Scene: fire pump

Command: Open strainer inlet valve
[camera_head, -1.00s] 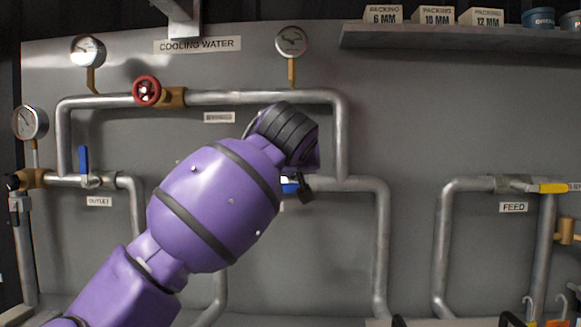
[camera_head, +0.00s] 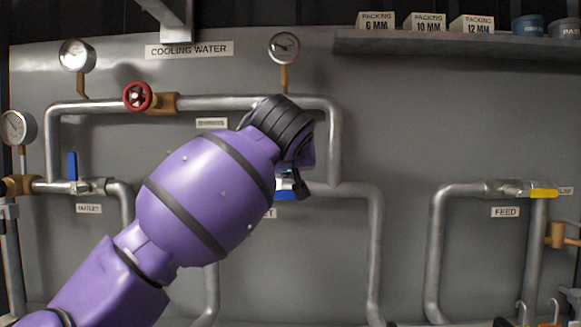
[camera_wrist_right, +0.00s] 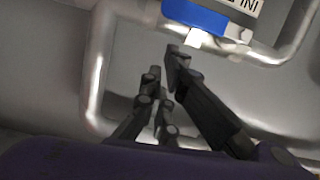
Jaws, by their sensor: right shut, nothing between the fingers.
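A blue valve handle (camera_head: 285,194) on the middle pipe shows partly in the head view behind my purple arm. In the right wrist view the blue handle (camera_wrist_right: 197,18) is at the top, beside a white label ending in part of a word (camera_wrist_right: 240,5). My right gripper (camera_wrist_right: 163,64), with black fingers, is shut and empty just below that handle, its tips close to it. Whether they touch it I cannot tell. In the head view the black fingers (camera_head: 299,184) are at the handle's right end. The valve body is hidden by my arm. My left gripper is not in view.
A blue outlet handle (camera_head: 72,165) stands upright at the left. A red handwheel (camera_head: 137,97) sits on the upper pipe. A yellow handle (camera_head: 543,193) is on the feed pipe at the right. The panel between the middle and feed pipes is clear.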

